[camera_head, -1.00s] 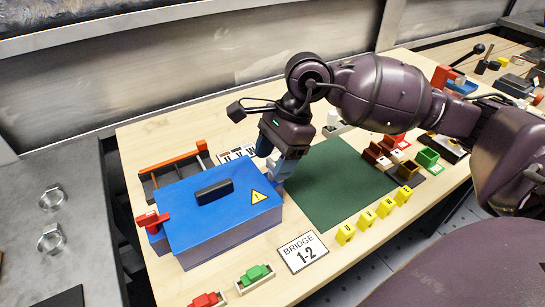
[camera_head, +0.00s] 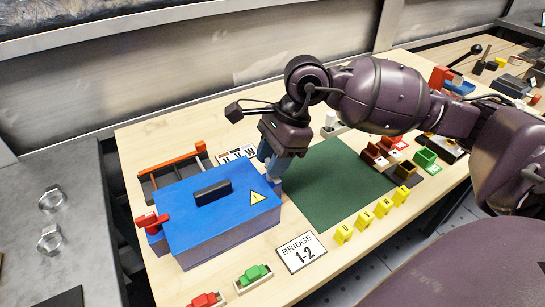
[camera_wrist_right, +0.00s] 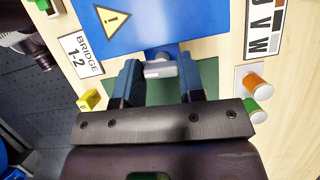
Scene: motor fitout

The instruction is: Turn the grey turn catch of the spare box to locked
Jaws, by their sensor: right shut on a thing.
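The spare box is a blue lidded box (camera_head: 228,228) with a dark handle (camera_head: 213,192) and a yellow warning sign. A red catch (camera_head: 150,222) sits at its left end. The grey turn catch (camera_wrist_right: 160,69) is at the opposite end, beside the lid's edge in the right wrist view. My right gripper (camera_head: 270,178) reaches down at that right end. In the right wrist view its blue fingers (camera_wrist_right: 160,80) are on either side of the grey catch and shut on it. The fingers mostly hide the catch in the head view. My left gripper is not seen.
A green mat (camera_head: 330,185) lies right of the box. A BRIDGE 1-2 card (camera_head: 303,252), yellow blocks (camera_head: 363,220) and trays with green (camera_head: 253,276) and red pieces are in front. A dark rack with an orange bar (camera_head: 172,160) stands behind the box.

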